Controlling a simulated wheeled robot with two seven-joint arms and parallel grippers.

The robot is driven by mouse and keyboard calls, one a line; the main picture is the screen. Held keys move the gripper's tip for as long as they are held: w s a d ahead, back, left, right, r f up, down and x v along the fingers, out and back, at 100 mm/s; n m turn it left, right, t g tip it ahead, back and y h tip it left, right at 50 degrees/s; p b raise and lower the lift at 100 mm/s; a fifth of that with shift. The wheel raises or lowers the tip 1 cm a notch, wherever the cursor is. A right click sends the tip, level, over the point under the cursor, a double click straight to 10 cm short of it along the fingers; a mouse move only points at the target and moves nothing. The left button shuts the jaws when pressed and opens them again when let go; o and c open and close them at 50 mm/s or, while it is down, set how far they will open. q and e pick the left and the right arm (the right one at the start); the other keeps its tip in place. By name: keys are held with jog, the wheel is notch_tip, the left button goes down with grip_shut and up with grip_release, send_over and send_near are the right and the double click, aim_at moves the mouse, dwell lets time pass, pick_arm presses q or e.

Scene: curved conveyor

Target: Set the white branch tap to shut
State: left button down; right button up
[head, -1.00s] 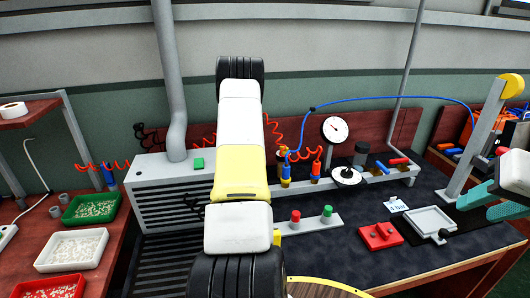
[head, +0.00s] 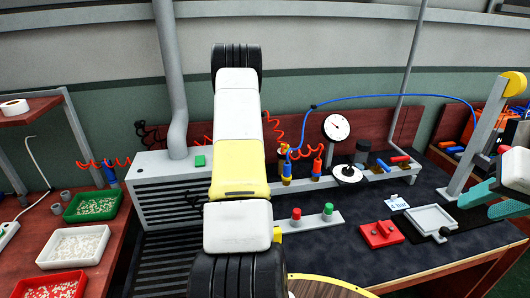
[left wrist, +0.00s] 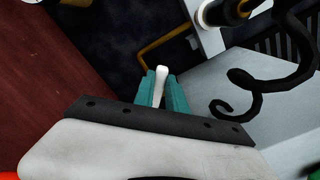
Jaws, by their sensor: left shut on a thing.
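In the left wrist view, my left gripper (left wrist: 162,92) is shut on a slim white lever, which I take for the white branch tap (left wrist: 162,71). The lever's rounded tip stands up between the teal fingers. Its base is hidden, so I cannot tell which setting it is at. In the head view my left arm covers the middle of the scene, and neither the left gripper nor the white tap shows. My right gripper (head: 494,202) is at the right edge of the head view, with its teal fingers apart and nothing between them.
A yellow pipe (left wrist: 166,44) and a black coiled hose (left wrist: 265,82) are close to my left gripper. On the bench are a pressure gauge (head: 336,127), blue (head: 383,166) and red (head: 400,160) handles, a red block (head: 381,234) and a grey tray (head: 433,219).

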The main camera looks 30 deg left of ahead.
pick_arm(q)
jog(key=shift+m, duration=0.3)
jog(key=c, duration=1.4)
grip_release()
jog(key=shift+o, duration=0.2)
jog(key=shift+r, duration=3.95)
jog(key=shift+o, duration=0.2)
